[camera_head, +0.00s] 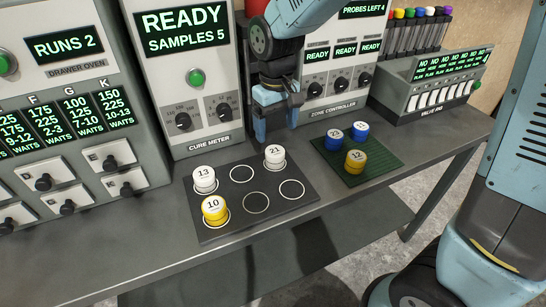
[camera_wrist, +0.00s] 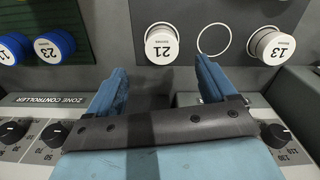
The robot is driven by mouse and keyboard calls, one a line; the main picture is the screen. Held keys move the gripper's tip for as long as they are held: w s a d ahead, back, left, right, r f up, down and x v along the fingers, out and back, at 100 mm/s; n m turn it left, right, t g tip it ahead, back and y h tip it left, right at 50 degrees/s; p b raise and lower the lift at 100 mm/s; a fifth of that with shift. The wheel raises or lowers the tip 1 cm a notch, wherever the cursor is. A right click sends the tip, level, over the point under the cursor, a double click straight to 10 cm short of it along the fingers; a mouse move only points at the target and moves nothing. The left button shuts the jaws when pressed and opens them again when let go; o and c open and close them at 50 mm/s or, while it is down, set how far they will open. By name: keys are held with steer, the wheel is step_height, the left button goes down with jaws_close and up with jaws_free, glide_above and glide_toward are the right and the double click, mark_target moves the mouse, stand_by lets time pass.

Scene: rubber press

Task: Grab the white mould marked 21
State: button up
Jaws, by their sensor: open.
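The white mould marked 21 (camera_head: 275,157) stands upright in the top right circle of the dark tray (camera_head: 232,220). In the wrist view the white mould 21 (camera_wrist: 161,45) is ahead of my fingers, roughly midway between their lines. My gripper (camera_head: 273,132) hangs just behind mould 21 in the head view, close to it, fingers pointing down. In the wrist view my gripper (camera_wrist: 158,80) has its two blue fingers spread apart with nothing between them. Whether the fingertips are level with the mould is hard to tell.
White mould 13 (camera_head: 204,178) and yellow mould 10 (camera_head: 214,207) stand on the tray's left. A green mat (camera_head: 377,174) holds two blue moulds and yellow mould 12 (camera_head: 355,160). The cure meter (camera_head: 190,75) and zone controller (camera_head: 340,75) stand close behind, flanking my gripper.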

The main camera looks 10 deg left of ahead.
mark_target(275, 151)
steer(key=shift+s+a+f, duration=0.1)
steer(key=shift+a+f, duration=0.05)
steer(key=shift+f, duration=4.5)
steer(key=shift+c, duration=0.4)
steer(key=c, duration=1.2)
